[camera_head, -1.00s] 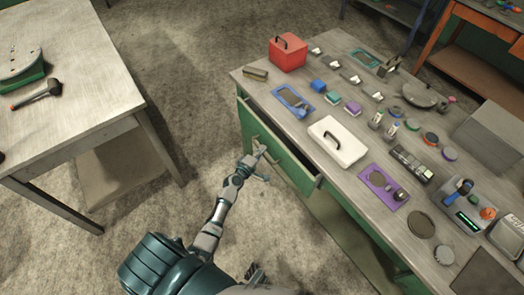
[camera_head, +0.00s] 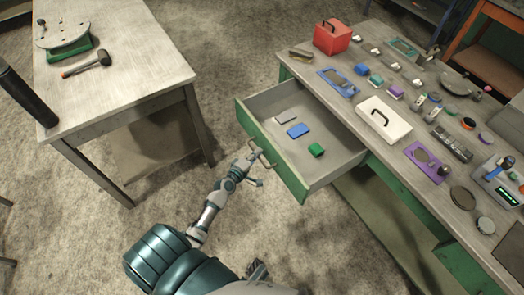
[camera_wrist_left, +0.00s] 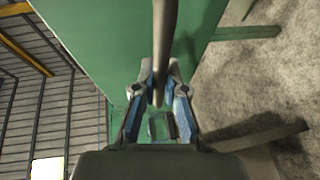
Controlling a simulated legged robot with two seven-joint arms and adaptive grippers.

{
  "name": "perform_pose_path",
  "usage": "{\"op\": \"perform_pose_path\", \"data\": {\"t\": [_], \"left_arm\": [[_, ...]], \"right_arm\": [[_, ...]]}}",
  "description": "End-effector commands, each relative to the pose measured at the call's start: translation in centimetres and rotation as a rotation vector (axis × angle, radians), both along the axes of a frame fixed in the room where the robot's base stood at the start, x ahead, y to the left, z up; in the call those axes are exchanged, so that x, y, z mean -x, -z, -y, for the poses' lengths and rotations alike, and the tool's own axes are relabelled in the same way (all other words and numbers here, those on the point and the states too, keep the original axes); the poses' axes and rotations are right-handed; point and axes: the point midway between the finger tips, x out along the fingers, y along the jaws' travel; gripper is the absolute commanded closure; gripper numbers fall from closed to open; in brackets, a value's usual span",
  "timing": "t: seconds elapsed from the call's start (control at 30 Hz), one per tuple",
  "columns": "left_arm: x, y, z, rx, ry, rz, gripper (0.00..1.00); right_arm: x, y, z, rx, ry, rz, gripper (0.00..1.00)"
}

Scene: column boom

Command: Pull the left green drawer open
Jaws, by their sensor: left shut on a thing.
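The left green drawer (camera_head: 270,150) stands far out from the workbench in the head view. In the left wrist view the handle bar (camera_wrist_left: 162,50) runs between the blue-padded fingers of my left gripper (camera_wrist_left: 160,100), against the green drawer front (camera_wrist_left: 105,40).
The workbench top (camera_head: 300,68) carries a red box (camera_head: 332,38), a white case with a black handle (camera_head: 384,120) and several small parts. Another table (camera_head: 120,75) with a hammer (camera_head: 88,64) stands at left. Bare floor lies between them.

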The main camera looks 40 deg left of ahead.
Motion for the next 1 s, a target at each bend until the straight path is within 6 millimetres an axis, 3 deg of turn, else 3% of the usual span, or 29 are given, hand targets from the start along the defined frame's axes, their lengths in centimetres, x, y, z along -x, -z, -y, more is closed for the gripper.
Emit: {"op": "perform_pose_path", "data": {"t": [0.03,0.3,0.77,0.8,0.9,1.0], "left_arm": [[1.0,1.1,0.4,0.005,0.014,-0.022,1.0],[2.9,1.1,-0.5,0.007,0.015,-0.022,1.0],[3.3,1.1,-0.7,0.01,0.013,-0.021,1.0],[3.3,1.1,-0.7,0.01,0.013,-0.021,0.84],[3.3,1.0,-0.8,0.008,0.012,-0.02,0.63],[3.2,0.8,-1.0,0.007,0.01,-0.015,0.63]], "right_arm": [[0.1,-0.1,0.3,0.001,0.0,-0.001,0.37],[0.0,-1.1,0.0,-0.002,0.002,0.001,0.37],[-0.1,-1.5,-0.4,0.0,0.002,0.005,0.37],[-0.1,-1.5,-0.4,0.0,0.002,0.005,0.37],[-0.1,-1.5,-0.4,-0.001,0.002,0.005,0.37],[-0.1,-1.5,-0.4,-0.001,0.002,0.004,0.37]]}}
